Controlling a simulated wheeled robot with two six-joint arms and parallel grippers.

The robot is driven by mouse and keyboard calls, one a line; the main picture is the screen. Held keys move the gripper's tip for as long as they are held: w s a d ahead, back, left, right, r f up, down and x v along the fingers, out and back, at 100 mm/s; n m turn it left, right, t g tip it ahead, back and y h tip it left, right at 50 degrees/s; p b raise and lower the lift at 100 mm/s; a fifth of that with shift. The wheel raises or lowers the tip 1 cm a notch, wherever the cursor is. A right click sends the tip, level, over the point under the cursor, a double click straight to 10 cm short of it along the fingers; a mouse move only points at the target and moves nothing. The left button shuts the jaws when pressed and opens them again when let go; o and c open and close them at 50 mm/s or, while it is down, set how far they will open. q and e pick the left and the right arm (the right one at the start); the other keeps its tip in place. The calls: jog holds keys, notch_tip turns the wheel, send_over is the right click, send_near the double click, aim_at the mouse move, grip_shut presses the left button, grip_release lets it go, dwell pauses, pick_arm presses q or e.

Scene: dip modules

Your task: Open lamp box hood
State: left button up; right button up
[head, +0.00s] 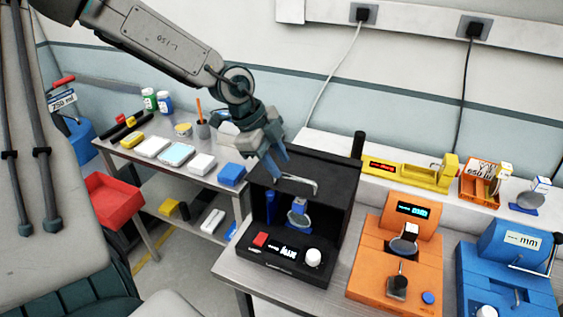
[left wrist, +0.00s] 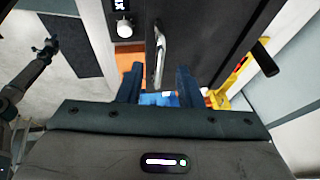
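The lamp box (head: 345,215) is black and stands on the bench, with a dark hood over its top and a recess at the front. A pale metal handle (head: 300,183) is on the hood; it also shows in the left wrist view (left wrist: 160,55). My left gripper (head: 273,165) is at the hood's left, close to the handle. In the left wrist view my left gripper (left wrist: 158,85) has its fingers apart, with the handle ahead between them; I see no grip on it. A dark arm, seemingly my right, shows small at the left there; its gripper (left wrist: 52,45) is unclear.
An orange device (head: 395,250) and a blue device (head: 510,265) stand right of the lamp box. A yellow device (head: 410,172) is behind. A side table (head: 130,155) with small boxes and a red bin (head: 112,200) are at left.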

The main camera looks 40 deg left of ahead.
pick_arm(q)
jog(key=shift+d+f, duration=0.1)
jog(key=shift+f, duration=0.35)
jog(key=shift+w+d+f, duration=0.1)
jog(key=shift+w+f, duration=0.15)
jog(key=shift+f, duration=0.25)
jog(key=shift+d+f, duration=0.1)
jog(key=shift+f, duration=0.1)
jog(key=shift+c, duration=0.2)
grip_shut()
jog(key=shift+r+p, duration=0.1)
jog(key=shift+p, duration=0.2)
pick_arm(e)
jog(key=shift+s+a+r, duration=0.15)
jog(key=shift+a+r, duration=0.1)
jog(key=shift+r, duration=0.2)
